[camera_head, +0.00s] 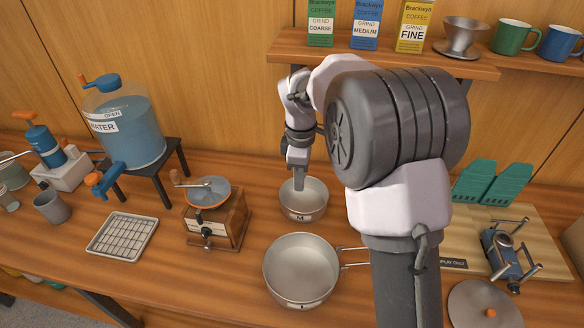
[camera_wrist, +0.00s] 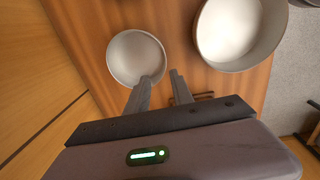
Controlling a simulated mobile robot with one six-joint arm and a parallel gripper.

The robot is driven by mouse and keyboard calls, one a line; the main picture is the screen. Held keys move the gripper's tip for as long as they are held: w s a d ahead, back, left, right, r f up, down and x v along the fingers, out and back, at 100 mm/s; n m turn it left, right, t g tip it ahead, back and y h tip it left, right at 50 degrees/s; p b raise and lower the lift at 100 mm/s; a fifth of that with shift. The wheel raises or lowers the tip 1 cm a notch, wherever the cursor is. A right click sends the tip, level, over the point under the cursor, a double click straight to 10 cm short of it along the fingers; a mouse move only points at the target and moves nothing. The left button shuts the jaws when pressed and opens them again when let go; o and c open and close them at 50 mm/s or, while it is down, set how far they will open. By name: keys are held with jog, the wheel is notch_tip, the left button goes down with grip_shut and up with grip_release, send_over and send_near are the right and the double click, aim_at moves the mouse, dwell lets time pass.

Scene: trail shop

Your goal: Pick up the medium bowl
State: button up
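The medium bowl (camera_head: 312,194) is a grey metal bowl marked "M", upright on the wooden counter (camera_head: 150,225). In the wrist view the medium bowl (camera_wrist: 134,54) lies just beyond my fingertips. My gripper (camera_head: 299,184) points down over the bowl in the head view. In the wrist view my gripper (camera_wrist: 161,77) is open, with a gap between its fingers. The left finger overlaps the bowl's lower rim in the picture; the right finger appears just outside the rim. I cannot tell whether either finger touches it.
A larger metal pan (camera_head: 300,268) with wire handles sits in front of the bowl. A wooden coffee grinder (camera_head: 217,225) stands to the left. A wall shelf (camera_head: 400,59) hangs above, behind my arm. A cutting board (camera_head: 535,235) lies right.

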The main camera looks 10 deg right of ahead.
jog(key=b, duration=0.5)
send_over(300, 220)
notch_tip(300, 220, down, 12)
jog(key=shift+s+a+r, duration=0.1)
jog(key=shift+a+r, duration=0.05)
notch_tip(300, 220, down, 5)
jog(key=shift+f+b, duration=0.1)
jog(key=shift+b, duration=1.1)
jog(key=shift+r, duration=0.2)
jog(key=shift+c, duration=0.2)
grip_shut()
